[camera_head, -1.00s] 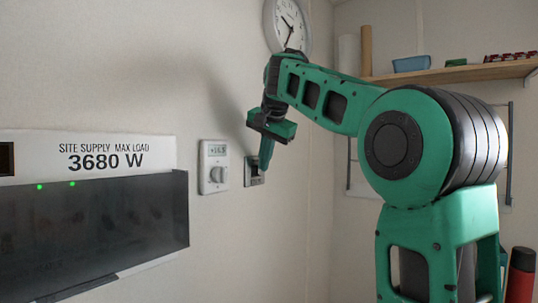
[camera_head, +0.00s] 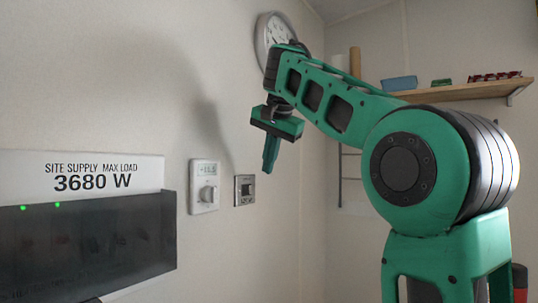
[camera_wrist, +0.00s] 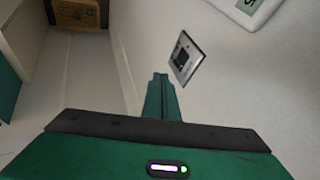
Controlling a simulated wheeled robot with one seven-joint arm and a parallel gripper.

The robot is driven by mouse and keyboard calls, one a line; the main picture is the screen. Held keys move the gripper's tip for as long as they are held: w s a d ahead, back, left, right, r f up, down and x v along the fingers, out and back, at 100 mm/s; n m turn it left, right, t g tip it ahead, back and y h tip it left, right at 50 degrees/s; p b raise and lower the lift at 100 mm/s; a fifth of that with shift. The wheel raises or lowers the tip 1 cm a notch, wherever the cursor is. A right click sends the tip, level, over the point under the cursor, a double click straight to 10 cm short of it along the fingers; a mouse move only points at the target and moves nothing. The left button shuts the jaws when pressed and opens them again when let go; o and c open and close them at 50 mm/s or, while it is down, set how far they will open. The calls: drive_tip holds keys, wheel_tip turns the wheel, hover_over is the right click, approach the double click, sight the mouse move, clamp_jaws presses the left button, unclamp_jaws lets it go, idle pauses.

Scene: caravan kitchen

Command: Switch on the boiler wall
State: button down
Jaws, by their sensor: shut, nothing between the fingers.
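The boiler wall switch appears to be the small metal-framed plate with a dark rocker (camera_head: 244,190) on the left wall, just right of the white thermostat (camera_head: 204,187). It also shows in the wrist view (camera_wrist: 185,58), right of my fingertips. A small label under the rocker is too small to read. My gripper (camera_head: 270,154) is shut and empty, pointing down, right of the plate and a little above it, and appears apart from it. In the wrist view my closed fingers (camera_wrist: 160,97) show beside the plate with a gap between.
A panel reading 3680 W (camera_head: 93,180) with a dark cover (camera_head: 95,245) and two green lights is at the left. A round clock (camera_head: 272,32) hangs above my gripper. A wooden shelf (camera_head: 460,87) with small items is at the right. A red and dark bottle stands behind my arm.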

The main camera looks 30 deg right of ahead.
drive_tip(key=shift+s+r, duration=0.15)
drive_tip(key=shift+r, duration=0.25)
drive_tip(key=shift+s+a+r, duration=0.15)
drive_tip(key=shift+s+r, duration=0.1)
drive_tip(key=shift+r, duration=0.25)
drive_tip(key=shift+v, duration=1.25)
drive_tip(key=shift+a+f, duration=0.15)
drive_tip(key=shift+f, duration=0.05)
drive_tip(key=shift+s+f, duration=0.35)
drive_tip(key=shift+f, duration=0.15)
drive_tip(key=shift+w+f, duration=0.2)
drive_tip(key=shift+f, duration=0.15)
